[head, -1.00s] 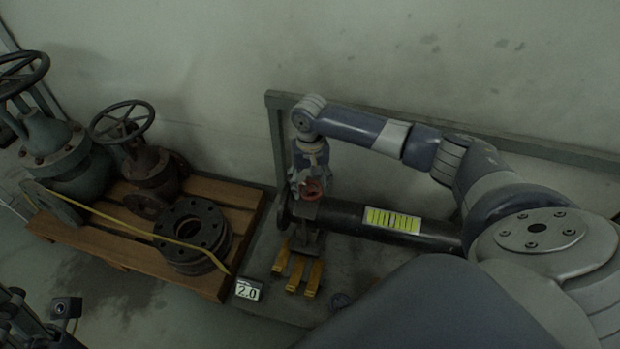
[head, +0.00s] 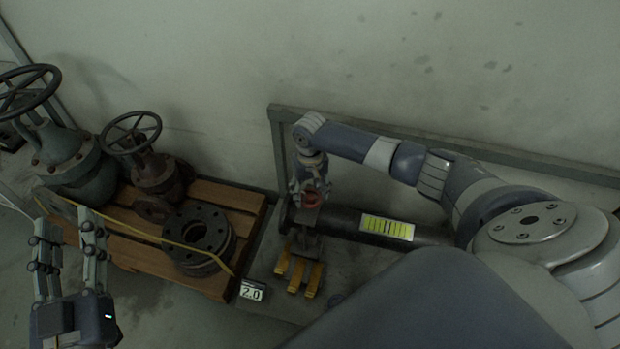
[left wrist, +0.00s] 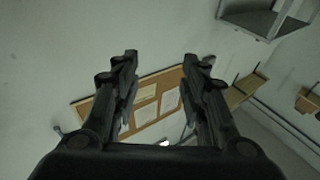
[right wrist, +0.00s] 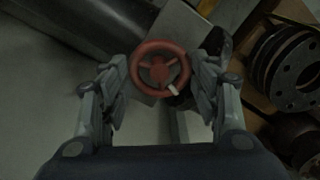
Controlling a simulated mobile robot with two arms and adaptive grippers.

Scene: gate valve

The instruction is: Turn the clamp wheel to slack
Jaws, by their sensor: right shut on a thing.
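The clamp wheel is a small red handwheel with spokes and a pale mark on its rim. It shows in the right wrist view (right wrist: 160,68) and, partly covered, in the head view (head: 311,198). My right gripper (right wrist: 165,75) has a finger on each side of the wheel and is shut on it. In the head view my right gripper (head: 310,185) points down at the clamp by the dark pipe (head: 345,221). My left gripper (head: 68,222) is open and empty at the lower left, away from the clamp. Its spread fingers also show in the left wrist view (left wrist: 160,75).
A wooden pallet (head: 135,262) holds a green valve (head: 68,160), a brown valve (head: 152,172) and dark flanges (head: 198,235). Yellow blocks (head: 298,275) and a "2.0" sign (head: 252,291) lie near the clamp. A grey rail (head: 450,146) runs behind the pipe.

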